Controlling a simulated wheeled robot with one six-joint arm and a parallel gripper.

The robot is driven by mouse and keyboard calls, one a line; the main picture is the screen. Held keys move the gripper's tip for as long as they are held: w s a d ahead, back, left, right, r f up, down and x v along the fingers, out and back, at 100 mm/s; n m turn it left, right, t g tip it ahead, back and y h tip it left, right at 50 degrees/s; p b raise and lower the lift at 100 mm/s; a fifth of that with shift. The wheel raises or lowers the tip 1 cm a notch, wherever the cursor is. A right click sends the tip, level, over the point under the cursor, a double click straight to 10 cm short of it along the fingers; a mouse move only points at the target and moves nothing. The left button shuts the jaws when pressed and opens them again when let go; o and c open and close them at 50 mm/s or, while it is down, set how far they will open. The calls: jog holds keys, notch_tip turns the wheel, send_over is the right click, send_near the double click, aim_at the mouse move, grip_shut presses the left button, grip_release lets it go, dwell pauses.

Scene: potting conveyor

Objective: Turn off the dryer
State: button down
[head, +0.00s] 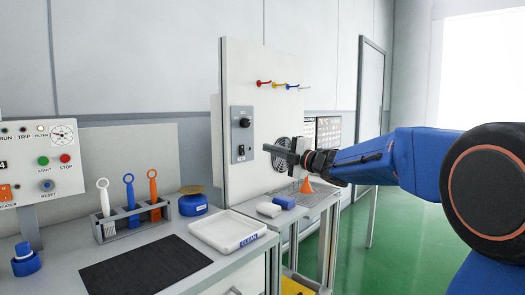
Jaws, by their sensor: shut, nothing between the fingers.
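A white upright board (250,75) carries a dark control panel (242,112) with a round knob (244,122) and a small switch (241,150) below it. A round fan grille (282,160) sits to the right of the panel, partly hidden behind my gripper; this looks like the dryer, but its label is too small to read. My gripper (267,149) is shut and empty. It points left, and its tip appears just right of the panel, level with the switch. I cannot tell how far it is from the board. The switch's position is too small to tell.
A rack (132,222) with three handled tools, a blue container (193,206) and a machine panel (40,160) are at left.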

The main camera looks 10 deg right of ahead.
jog(key=shift+r+v, duration=0.2)
jog(key=shift+v, duration=0.55)
jog(key=shift+r+v, duration=0.15)
jog(key=shift+v, duration=0.6)
jog(key=s+d+f+m+h, duration=0.6)
jog(key=s+m+h, duration=0.1)
jog(key=s+m, duration=0.15)
jog(key=s+d+f+m+h, duration=0.5)
jog(key=s+d+m+h, duration=0.1)
jog(key=s+m, duration=0.25)
jog(key=s+a+f+m+g, duration=0.1)
jog(key=s+f+m+g, duration=0.1)
jog(key=s+f, duration=0.5)
jog(key=s+a+f+m+g+y, duration=0.1)
jog(key=s+a+f+m+g, duration=0.1)
jog(key=s+f+g, duration=0.3)
jog(key=s+a+f+m+g, duration=0.2)
jog(key=s+f, duration=0.9)
jog(key=s, duration=0.6)
jog(key=shift+s+f+m+g, duration=0.15)
jog(key=shift+f+m+g, duration=0.1)
jog(key=shift+m+g, duration=0.75)
jog(key=shift+a, duration=0.15)
